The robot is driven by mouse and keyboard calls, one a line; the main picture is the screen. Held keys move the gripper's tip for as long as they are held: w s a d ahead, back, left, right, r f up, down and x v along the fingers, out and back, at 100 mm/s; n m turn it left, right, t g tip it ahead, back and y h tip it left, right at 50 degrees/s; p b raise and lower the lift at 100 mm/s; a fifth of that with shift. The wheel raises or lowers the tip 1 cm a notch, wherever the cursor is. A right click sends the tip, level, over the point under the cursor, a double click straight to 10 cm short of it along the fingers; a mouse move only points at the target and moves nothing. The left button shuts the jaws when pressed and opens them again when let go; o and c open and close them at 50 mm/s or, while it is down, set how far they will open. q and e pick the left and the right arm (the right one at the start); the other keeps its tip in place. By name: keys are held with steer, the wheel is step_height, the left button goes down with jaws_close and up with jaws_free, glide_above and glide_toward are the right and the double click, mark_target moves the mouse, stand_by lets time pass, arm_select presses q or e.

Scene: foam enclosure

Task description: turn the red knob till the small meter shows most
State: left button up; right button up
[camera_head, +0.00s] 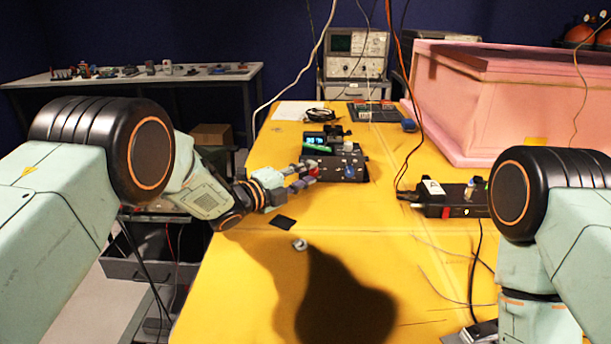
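A dark box (336,163) with small controls on top stands on the yellow table, a little beyond the middle. A blue knob (350,172) shows on its near side. A small lit blue display (315,139), perhaps the meter, shows at the box's back left; its reading is too small to make out. My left gripper (302,180) reaches in from the left, with its fingertips at the box's left front edge. A small reddish spot by the fingertips may be the red knob, partly hidden; contact and finger opening are unclear.
A black power box (450,200) with cables lies to the right, before a pink foam block (500,95). A grey ring (299,244) and a black square (283,221) lie on the near table (240,270). Instruments (356,52) stand at the back.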

arm_select(q)
steer(key=shift+o, duration=1.4)
steer(key=shift+d, duration=0.1)
